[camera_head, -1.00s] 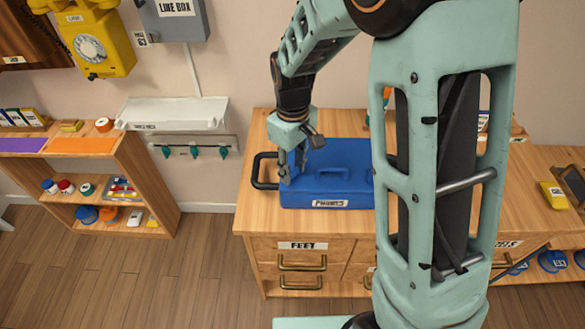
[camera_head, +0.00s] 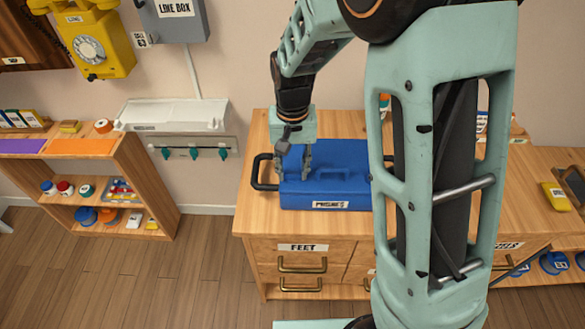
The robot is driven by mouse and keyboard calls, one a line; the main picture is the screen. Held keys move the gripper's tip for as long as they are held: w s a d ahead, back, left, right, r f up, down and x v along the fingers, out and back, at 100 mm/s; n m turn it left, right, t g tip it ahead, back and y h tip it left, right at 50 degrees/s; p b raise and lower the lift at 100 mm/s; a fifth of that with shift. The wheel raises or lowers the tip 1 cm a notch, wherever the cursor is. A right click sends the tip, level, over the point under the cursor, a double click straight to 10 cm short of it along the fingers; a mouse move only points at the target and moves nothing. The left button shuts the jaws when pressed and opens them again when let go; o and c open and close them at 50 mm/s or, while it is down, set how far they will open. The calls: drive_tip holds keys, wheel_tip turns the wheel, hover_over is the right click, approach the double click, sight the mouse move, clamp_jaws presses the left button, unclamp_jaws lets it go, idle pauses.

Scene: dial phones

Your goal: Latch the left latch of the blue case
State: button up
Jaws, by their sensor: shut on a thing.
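The blue case (camera_head: 340,190) stands closed on the wooden counter, with a white label on its front. A black handle (camera_head: 263,172) sticks out of its left side. My gripper (camera_head: 293,178) points down over the left part of the case. Its two fingers reach the case's left end and are closed on a part of it. The left latch itself is too small and too covered by the fingers to make out.
The wooden counter (camera_head: 250,210) has drawers below, one labelled FEET (camera_head: 302,247). A white wall shelf (camera_head: 172,114) with green hooks and a low shelf unit (camera_head: 130,160) stand to the left. A yellow phone (camera_head: 95,45) hangs on the wall.

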sight(293, 173)
drive_tip(key=shift+m, duration=0.5)
drive_tip(key=o, duration=1.2)
drive_tip(key=shift+c, duration=0.2)
wheel_tip(293, 173, up, 12)
